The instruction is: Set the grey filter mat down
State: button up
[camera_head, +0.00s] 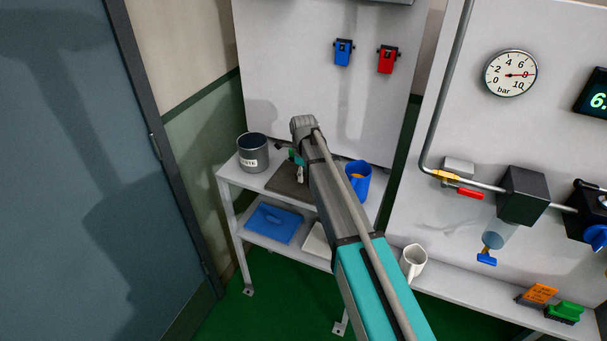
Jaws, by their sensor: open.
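The grey filter mat (284,184) appears as a flat, dark grey-brown piece on the upper shelf of the small rack. My forearm covers its right side. My gripper (299,172) is small in the view, just left of my forearm and over the mat. It is open. I cannot tell whether its fingertips touch the mat.
A grey tin (253,155) stands left of the mat and a blue cup (358,183) stands right. A blue flat object (271,224) lies on the lower shelf (246,238).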

notch_tip(320, 180, up, 11)
jog(key=p, duration=1)
jog(key=shift+p, duration=0.3)
jog(key=shift+r, duration=0.1)
jog(key=shift+s+d, duration=0.1)
jog(key=shift+d, duration=0.05)
dwell(0.4)
jog(key=s+d+n, duration=2.2)
jog(key=s, duration=0.3)
jog(key=shift+s+d, duration=0.35)
